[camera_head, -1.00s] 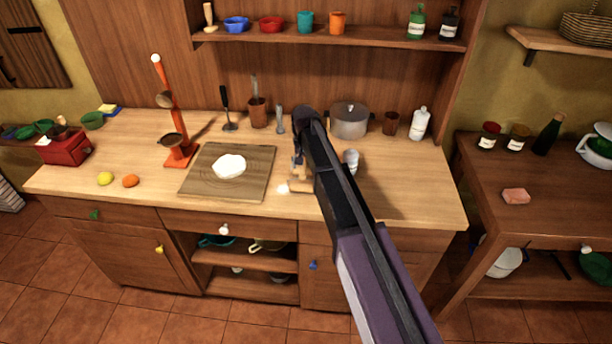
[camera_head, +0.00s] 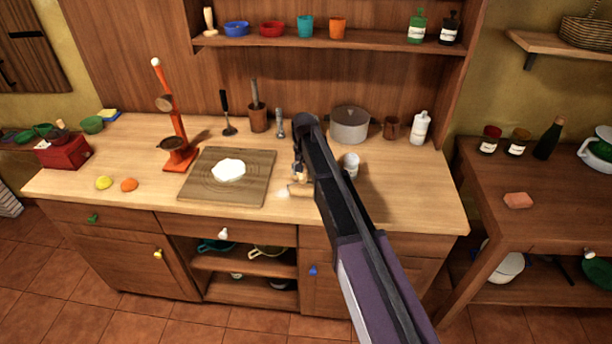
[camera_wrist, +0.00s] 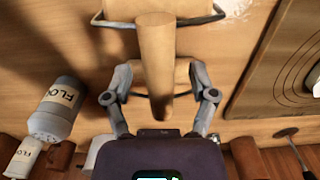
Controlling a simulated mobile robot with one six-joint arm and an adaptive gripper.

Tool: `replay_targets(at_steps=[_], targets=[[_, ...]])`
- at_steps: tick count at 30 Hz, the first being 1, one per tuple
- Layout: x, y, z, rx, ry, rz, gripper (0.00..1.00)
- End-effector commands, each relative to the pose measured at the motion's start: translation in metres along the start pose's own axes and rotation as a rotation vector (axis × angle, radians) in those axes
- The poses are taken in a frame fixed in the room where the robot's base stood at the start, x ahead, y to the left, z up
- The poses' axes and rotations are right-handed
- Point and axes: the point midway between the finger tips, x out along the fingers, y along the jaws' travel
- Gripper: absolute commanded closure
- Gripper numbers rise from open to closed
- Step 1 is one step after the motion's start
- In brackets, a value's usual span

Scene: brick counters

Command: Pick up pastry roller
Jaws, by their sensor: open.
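A wooden board (camera_head: 255,186) with white dough (camera_head: 229,170) lies left of my gripper. A white flour jar (camera_wrist: 56,108) stands close by, also visible in the head view (camera_head: 351,164). A metal pot (camera_head: 349,126) stands behind. The counter's front right is clear.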

Motion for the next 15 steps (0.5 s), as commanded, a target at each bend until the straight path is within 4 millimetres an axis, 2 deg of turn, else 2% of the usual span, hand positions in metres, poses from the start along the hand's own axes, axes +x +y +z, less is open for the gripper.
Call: replay_targets(at_steps=[15], targets=[[0.0048,0.0004,-0.0001,0.000,0.000,0.000,0.26]])
